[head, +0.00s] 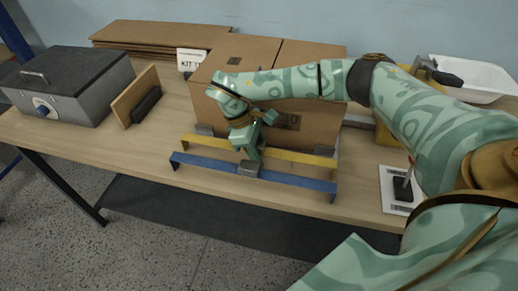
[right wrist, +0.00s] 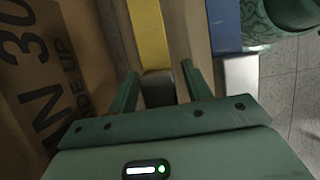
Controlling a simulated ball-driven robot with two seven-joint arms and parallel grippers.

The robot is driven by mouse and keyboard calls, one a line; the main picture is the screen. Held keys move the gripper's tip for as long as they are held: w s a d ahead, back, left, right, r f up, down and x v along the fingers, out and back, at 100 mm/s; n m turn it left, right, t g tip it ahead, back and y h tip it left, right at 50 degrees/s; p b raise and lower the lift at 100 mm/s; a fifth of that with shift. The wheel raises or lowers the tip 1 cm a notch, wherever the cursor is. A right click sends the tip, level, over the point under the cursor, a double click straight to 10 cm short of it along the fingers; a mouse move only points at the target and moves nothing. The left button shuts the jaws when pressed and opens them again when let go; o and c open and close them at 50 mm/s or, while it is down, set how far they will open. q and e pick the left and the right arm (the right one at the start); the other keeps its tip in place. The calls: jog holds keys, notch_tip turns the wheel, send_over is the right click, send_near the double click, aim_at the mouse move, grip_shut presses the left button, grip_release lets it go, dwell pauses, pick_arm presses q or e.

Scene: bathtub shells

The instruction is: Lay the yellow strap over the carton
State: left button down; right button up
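The yellow strap (head: 290,155) is a flat bar with bent ends and grey pieces on it, standing on the table just in front of the brown carton (head: 312,122). In the right wrist view the yellow strap (right wrist: 149,35) runs up from a grey piece (right wrist: 158,88). My right gripper (head: 250,147) points down at the strap's middle. In the right wrist view its fingers (right wrist: 160,80) stand open on either side of the grey piece, with small gaps visible. The carton (right wrist: 45,80) shows at the left there. My left gripper is not in view.
A blue strap (head: 290,181) stands in front of the yellow one, near the table's front edge. A grey box (head: 70,85) and a brown board (head: 135,97) stand at left. A white basin (head: 475,80) is at back right. Flat cardboard (head: 160,35) lies behind.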

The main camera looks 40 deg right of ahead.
jog(key=p+v, duration=0.2)
jog(key=v, duration=1)
jog(key=shift+p, duration=0.3)
